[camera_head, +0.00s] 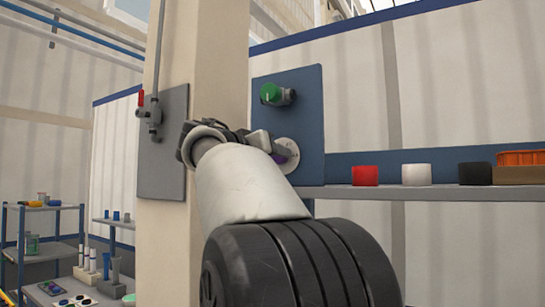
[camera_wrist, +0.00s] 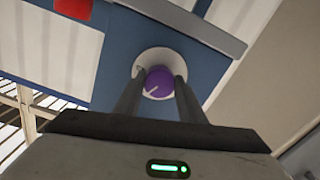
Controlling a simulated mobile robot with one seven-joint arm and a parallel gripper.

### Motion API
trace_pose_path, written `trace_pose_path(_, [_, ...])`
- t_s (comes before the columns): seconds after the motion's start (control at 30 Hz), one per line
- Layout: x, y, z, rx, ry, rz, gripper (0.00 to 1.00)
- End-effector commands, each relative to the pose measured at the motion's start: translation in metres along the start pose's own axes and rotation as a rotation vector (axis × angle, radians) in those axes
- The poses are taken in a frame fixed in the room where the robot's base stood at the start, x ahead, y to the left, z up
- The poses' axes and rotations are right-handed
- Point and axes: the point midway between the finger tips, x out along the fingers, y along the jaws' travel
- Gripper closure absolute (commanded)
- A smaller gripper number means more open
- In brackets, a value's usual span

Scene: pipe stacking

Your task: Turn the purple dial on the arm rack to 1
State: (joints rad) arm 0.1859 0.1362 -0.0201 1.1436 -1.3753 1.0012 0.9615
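The purple dial (camera_wrist: 158,82) sits on a round pale plate (camera_wrist: 147,62) on the blue rack panel. A white pointer line on it points to the lower left in the wrist view. Any numerals are too small to read. My gripper (camera_wrist: 160,77) has one finger on each side of the dial, very close to its edges. I cannot tell whether the fingers touch it. In the head view, my gripper (camera_head: 275,143) is at the pale plate (camera_head: 285,155) and mostly hides the dial (camera_head: 293,152).
A shelf (camera_head: 400,193) to the right holds red (camera_head: 365,176), white (camera_head: 416,174) and black (camera_head: 475,173) pieces. A grey panel with a red-handled valve (camera_head: 148,112) is on the left post.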

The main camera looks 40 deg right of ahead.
Motion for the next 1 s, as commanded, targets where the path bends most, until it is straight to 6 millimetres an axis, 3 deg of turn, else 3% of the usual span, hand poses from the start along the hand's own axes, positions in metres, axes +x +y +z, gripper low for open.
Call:
trace_pose_path(0.47, [-0.0006, -0.0002, -0.0001, -0.112, 0.0, -0.001, 0.86])
trace_pose_path(1.0, [-0.0006, 0.0014, -0.0012, -0.594, -0.001, -0.001, 0.86])
